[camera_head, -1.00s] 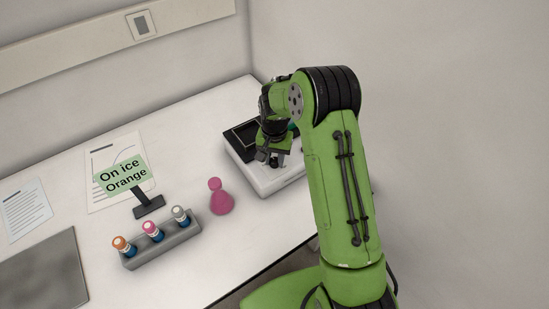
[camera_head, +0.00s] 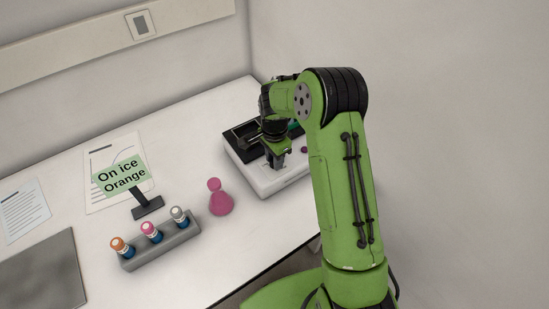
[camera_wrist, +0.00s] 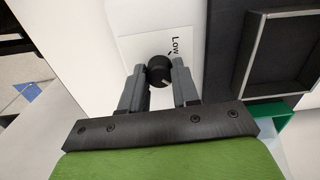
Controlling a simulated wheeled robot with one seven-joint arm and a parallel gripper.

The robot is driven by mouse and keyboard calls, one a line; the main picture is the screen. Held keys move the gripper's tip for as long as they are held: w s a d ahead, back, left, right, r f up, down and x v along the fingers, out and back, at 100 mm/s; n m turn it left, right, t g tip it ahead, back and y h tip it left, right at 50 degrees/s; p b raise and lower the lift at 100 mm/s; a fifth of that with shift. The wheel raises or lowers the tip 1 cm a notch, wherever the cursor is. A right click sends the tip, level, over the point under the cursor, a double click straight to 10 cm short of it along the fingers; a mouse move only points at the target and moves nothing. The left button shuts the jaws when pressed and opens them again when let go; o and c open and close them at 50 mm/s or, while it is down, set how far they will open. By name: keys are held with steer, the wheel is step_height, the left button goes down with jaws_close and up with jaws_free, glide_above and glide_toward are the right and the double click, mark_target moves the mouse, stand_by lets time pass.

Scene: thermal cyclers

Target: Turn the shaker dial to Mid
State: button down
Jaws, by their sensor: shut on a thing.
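The shaker (camera_head: 263,179) is a white box with a black platform on top, at the far right of the bench. Its black dial (camera_wrist: 159,69) shows in the wrist view, on a pale label panel. The word "Low" (camera_wrist: 175,46) is printed beside the dial, and a light mark on the knob is partly visible. My gripper (camera_wrist: 159,80) is shut on the dial, with one finger on each side of it. In the head view my gripper (camera_head: 277,163) is over the shaker's front part and hides the dial; other dial labels are not readable.
A pink flask (camera_head: 220,199) stands left of the shaker. A small magenta spot (camera_head: 304,150) is on the shaker's right side.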

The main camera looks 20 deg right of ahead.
steer(key=shift+w+r, duration=0.1)
stand_by(0.3)
steer(key=c, duration=0.8)
jaws_free()
step_height(320, 180, up, 16)
steer(key=p, duration=0.3)
